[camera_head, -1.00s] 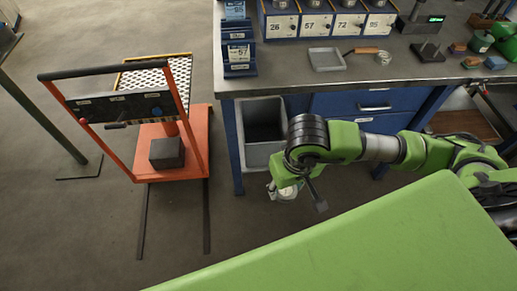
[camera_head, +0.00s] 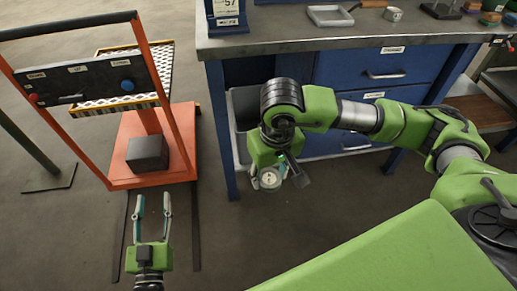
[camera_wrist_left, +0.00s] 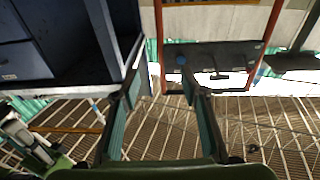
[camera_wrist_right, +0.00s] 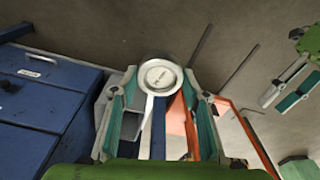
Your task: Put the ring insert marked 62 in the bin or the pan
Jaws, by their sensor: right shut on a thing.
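My right gripper (camera_head: 267,168) points down in front of the bench and is shut on a pale round ring insert (camera_head: 270,179). In the right wrist view the insert (camera_wrist_right: 159,76) sits between the fingertips, its marked face showing; the mark is too small to read. The grey bin (camera_head: 233,150) stands under the bench, behind the right gripper and partly hidden by my right arm. The shallow grey pan (camera_head: 330,16) lies on the bench top, well above and right of that gripper. My left gripper (camera_head: 153,207) is open and empty, low before the orange trolley.
The orange trolley (camera_head: 125,170) carries a dark block (camera_head: 147,153) and a perforated tray (camera_head: 120,104). A blue bench leg (camera_head: 218,135) stands left of the bin. A small pale cup (camera_head: 393,14) is on the bench. Floor between trolley and bench is clear.

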